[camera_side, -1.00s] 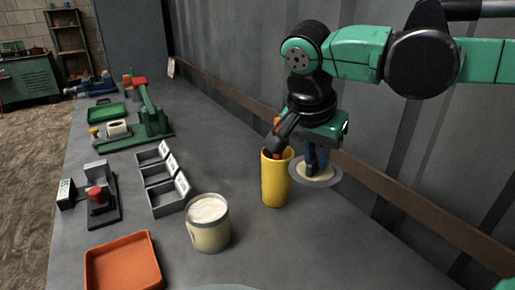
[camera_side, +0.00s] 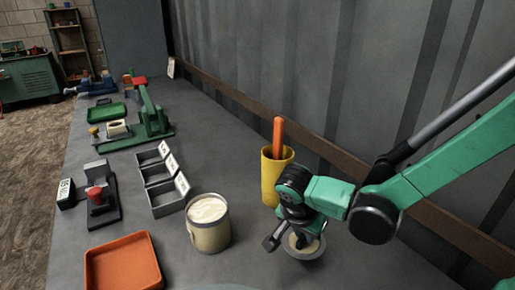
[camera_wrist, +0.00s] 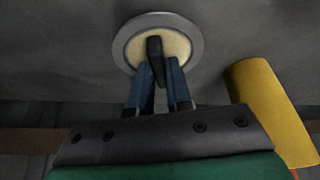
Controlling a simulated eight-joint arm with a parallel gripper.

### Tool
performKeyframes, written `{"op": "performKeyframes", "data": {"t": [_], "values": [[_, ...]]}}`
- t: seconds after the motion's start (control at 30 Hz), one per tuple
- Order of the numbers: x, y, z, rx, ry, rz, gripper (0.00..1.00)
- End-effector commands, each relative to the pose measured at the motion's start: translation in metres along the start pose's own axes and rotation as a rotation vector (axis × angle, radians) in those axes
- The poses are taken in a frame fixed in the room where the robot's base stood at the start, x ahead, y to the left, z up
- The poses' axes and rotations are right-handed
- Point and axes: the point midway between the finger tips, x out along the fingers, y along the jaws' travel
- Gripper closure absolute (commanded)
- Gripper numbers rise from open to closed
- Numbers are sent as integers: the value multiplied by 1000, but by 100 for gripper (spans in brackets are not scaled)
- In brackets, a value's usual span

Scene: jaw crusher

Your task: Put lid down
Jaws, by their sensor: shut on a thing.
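The lid (camera_side: 316,250) is a round disc with a grey rim and a cream middle. It is low over the bench, in front of the yellow cylinder; whether it touches the bench I cannot tell. In the wrist view the lid (camera_wrist: 196,27) shows a dark upright knob at its middle. My gripper (camera_wrist: 160,66) has its blue fingers around this knob, shut on it. In the side view my gripper hides much of the lid. The open pail (camera_side: 209,224) with pale contents stands to the left, without a lid on it.
The yellow cylinder (camera_side: 268,180) with an orange handle (camera_side: 278,135) in it stands just behind my gripper; it also shows in the wrist view (camera_wrist: 265,100). An orange tray (camera_side: 123,264) and grey bins (camera_side: 167,195) lie left. The wall is close on the right.

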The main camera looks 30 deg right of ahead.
Motion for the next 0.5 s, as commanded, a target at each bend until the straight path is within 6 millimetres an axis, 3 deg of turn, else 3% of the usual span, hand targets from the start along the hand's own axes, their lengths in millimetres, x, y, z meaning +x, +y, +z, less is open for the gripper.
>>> {"op": "performKeyframes", "data": {"t": [0.2, 0.5], "values": [[21, 0, 9, 0, 0, 0, 100], [23, 0, 10, 0, 0, 0, 100]]}}
